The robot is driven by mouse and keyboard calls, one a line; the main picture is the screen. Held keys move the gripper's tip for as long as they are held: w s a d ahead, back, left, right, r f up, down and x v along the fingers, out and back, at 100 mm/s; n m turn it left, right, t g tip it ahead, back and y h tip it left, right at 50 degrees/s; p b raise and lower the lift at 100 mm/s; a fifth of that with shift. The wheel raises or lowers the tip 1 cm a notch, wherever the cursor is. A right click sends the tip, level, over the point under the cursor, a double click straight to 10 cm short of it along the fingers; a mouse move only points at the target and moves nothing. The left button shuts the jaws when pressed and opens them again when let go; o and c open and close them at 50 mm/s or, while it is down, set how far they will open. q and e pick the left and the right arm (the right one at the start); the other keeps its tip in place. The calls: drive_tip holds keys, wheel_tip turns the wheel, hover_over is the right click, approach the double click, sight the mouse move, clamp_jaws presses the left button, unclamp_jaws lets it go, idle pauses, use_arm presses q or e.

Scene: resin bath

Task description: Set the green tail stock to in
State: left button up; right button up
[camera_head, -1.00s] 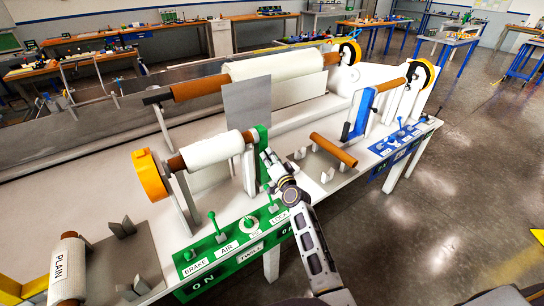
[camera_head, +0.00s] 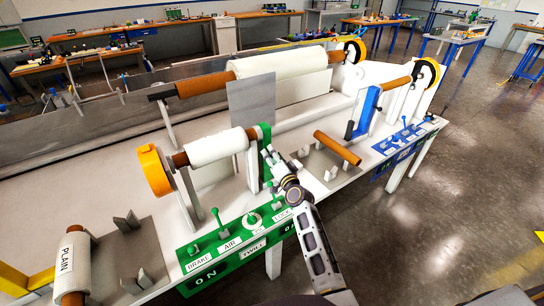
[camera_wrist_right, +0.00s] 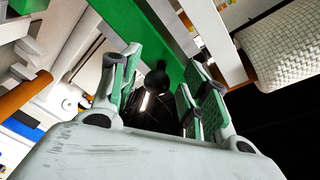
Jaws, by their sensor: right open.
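The green tail stock (camera_head: 265,139) stands upright at the right end of the white roll (camera_head: 215,147) with a brown core, behind the green panel. The core's right end reaches close to it; I cannot tell whether they touch. My right gripper (camera_head: 268,155) is just right of the tail stock. In the right wrist view the open fingers (camera_wrist_right: 157,95) stand on either side of a dark round knob (camera_wrist_right: 157,79), with the green tail stock (camera_wrist_right: 172,40) behind. Contact with the knob is not clear. My left gripper is out of view.
The green panel (camera_head: 204,262) carries levers marked BRAKE, AIR and LOCK along the near edge. A loose brown core (camera_head: 338,148) lies on supports to the right. The blue station (camera_head: 366,112) stands beyond it. A PLAIN roll (camera_head: 75,262) lies at left.

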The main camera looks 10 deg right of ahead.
drive_tip(key=s+d, duration=0.1)
drive_tip(key=s, duration=1)
drive_tip(key=shift+s+d, duration=0.15)
drive_tip(key=shift+d, duration=0.2)
drive_tip(key=shift+f, duration=0.1)
idle(0.5)
